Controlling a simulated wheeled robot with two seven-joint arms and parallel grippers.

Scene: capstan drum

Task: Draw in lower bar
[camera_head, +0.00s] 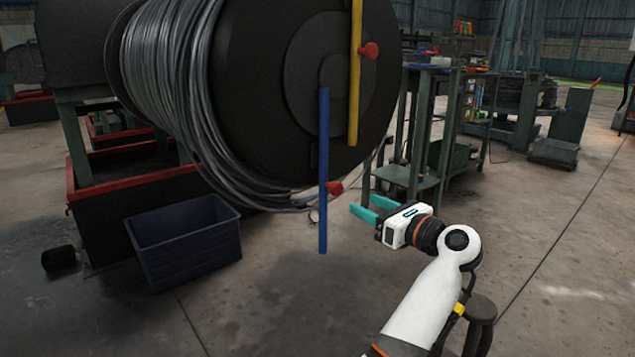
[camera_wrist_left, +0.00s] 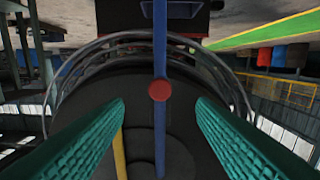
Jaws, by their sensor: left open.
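The blue lower bar (camera_head: 323,215) hangs upright on the front face of the drum (camera_head: 262,90), with a red knob (camera_head: 334,188) on its right side. In the left wrist view the blue bar (camera_wrist_left: 160,55) runs down the middle, and its red knob (camera_wrist_left: 159,90) appears between my finger pads. The yellow bar (camera_head: 355,80), with its own red knob (camera_head: 369,51), stands higher on the drum. My left gripper (camera_head: 361,203) is open and empty, to the right of the blue bar's knob and apart from it. My right gripper is not in view.
Grey wire (camera_head: 180,90) is wound around the drum, with loose loops sagging beneath. A dark blue crate (camera_head: 185,262) stands on the floor below left. A green metal rack (camera_head: 415,180) stands behind my left gripper.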

